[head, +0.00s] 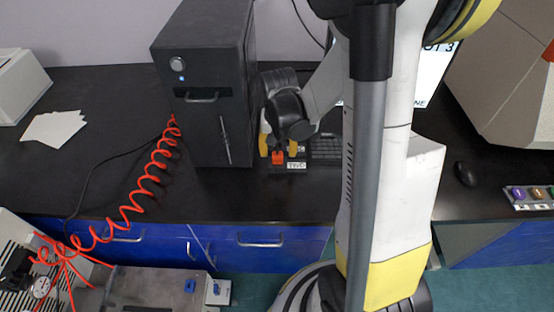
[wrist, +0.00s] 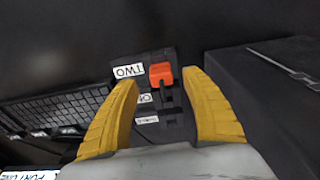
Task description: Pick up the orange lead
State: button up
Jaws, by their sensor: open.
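The orange lead (head: 277,157) is a small orange block on a dark holder (head: 284,170) near the front of the black bench. In the wrist view the orange lead (wrist: 162,74) sits on the holder (wrist: 172,124), beside a white label reading TWO. My gripper (head: 279,150) is open, with its yellow fingers above and around the lead in the head view. In the wrist view my gripper (wrist: 161,79) has one finger on either side of the lead, the right fingertip closer to it. I cannot tell whether either finger touches it.
A black computer tower (head: 205,85) stands close to the left of my gripper; its side shows in the wrist view (wrist: 262,90). A keyboard (head: 326,149) lies to the right. A coiled orange hose (head: 150,170) hangs over the bench's left part. A mouse (head: 465,174) lies further right.

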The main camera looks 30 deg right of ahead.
aim_at(278, 154)
jog(key=f, duration=0.1)
jog(key=f+b, duration=0.1)
jog(key=f, duration=0.1)
jog(key=f+b, duration=0.1)
jog(key=shift+w+f, duration=0.25)
jog(key=shift+r, duration=0.1)
jog(key=shift+c, duration=0.5)
grip_shut()
jog(key=shift+r, duration=0.1)
